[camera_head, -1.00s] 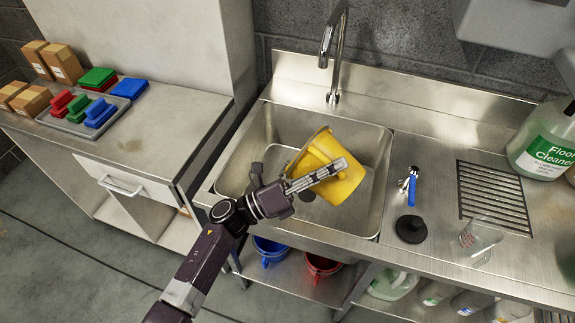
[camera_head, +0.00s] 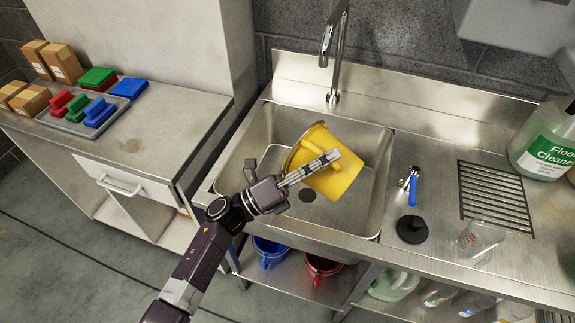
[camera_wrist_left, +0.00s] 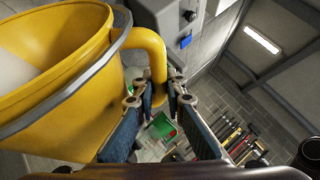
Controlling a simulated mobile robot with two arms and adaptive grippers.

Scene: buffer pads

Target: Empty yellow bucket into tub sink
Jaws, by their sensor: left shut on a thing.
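The yellow bucket (camera_head: 338,180) is tilted on its side over the basin of the steel tub sink (camera_head: 240,158), in the head view. My left gripper (camera_head: 333,156) is shut on the bucket's handle, and its fingers cross in front of the bucket. The left wrist view shows the yellow bucket (camera_wrist_left: 55,75) close up, with its handle between the fingers of my left gripper (camera_wrist_left: 160,98). Something pale shows inside the bucket there; I cannot tell what it is. The sink drain shows just below the bucket. My right gripper is not in view.
A faucet (camera_head: 333,60) rises behind the basin. A black stopper (camera_head: 412,229), a blue-handled tool (camera_head: 412,188), a clear beaker (camera_head: 480,238) and a floor cleaner jug (camera_head: 548,140) stand on the right counter. Blue (camera_head: 270,250) and red (camera_head: 321,268) buckets sit below.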

